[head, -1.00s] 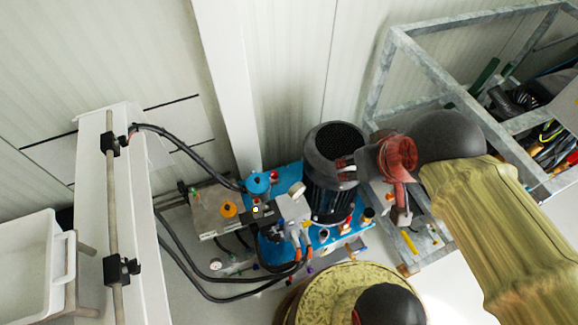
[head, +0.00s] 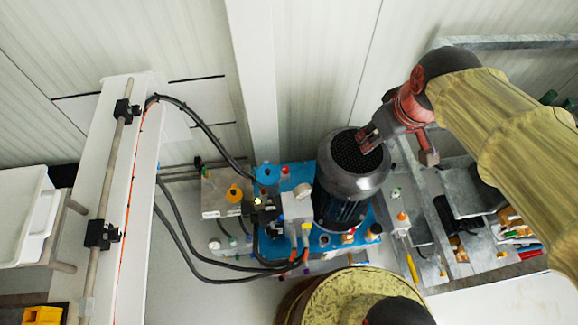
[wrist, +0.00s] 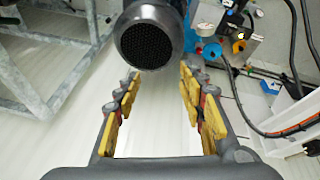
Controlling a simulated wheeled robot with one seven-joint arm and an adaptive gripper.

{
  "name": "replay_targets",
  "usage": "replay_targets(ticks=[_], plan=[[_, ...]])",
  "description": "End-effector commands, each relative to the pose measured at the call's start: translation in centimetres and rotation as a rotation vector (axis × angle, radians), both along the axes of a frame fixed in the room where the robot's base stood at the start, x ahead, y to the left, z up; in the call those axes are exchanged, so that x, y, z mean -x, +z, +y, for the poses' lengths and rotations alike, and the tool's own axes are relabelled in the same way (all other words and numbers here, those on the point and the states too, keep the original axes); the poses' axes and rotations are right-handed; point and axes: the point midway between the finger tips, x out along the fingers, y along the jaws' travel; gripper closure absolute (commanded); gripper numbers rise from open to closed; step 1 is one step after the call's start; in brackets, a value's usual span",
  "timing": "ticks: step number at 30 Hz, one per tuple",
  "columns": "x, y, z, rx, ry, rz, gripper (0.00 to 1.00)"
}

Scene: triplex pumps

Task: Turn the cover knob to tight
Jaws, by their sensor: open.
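The pump unit has a blue round cap (head: 267,174) and an orange knob (head: 234,193) on a grey metal box; I cannot tell for certain which is the cover knob. Both also show in the wrist view, the blue cap (wrist: 212,53) and the orange knob (wrist: 239,46), beyond my right-hand finger. No tightness marking is readable. My gripper (head: 368,141) appears over the black motor's top in the head view, to the right of both knobs. In the wrist view my gripper (wrist: 160,75) is open, with nothing between its yellow-padded fingers.
The black motor (head: 345,192) stands tall on the blue base (head: 298,177), close by my gripper. Black hoses (head: 192,245) loop left of the pump. A white post (head: 112,170) stands left, and a grey metal frame (head: 500,43) stands right.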

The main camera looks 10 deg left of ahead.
Motion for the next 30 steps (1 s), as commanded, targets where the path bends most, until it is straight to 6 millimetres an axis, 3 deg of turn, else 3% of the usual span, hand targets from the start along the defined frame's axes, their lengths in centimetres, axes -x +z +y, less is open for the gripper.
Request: replay_targets(ticks=[8, 14, 21, 30], plan=[[-6.7, -5.4, 4.5, 0.092, 0.317, 0.076, 0.60], [-11.1, -11.0, 8.6, 0.157, 0.577, 0.125, 0.60], [-14.9, -19.7, 13.9, 0.222, 0.891, 0.182, 0.60], [-16.7, -32.2, 20.2, 0.283, 1.276, 0.240, 0.60]])
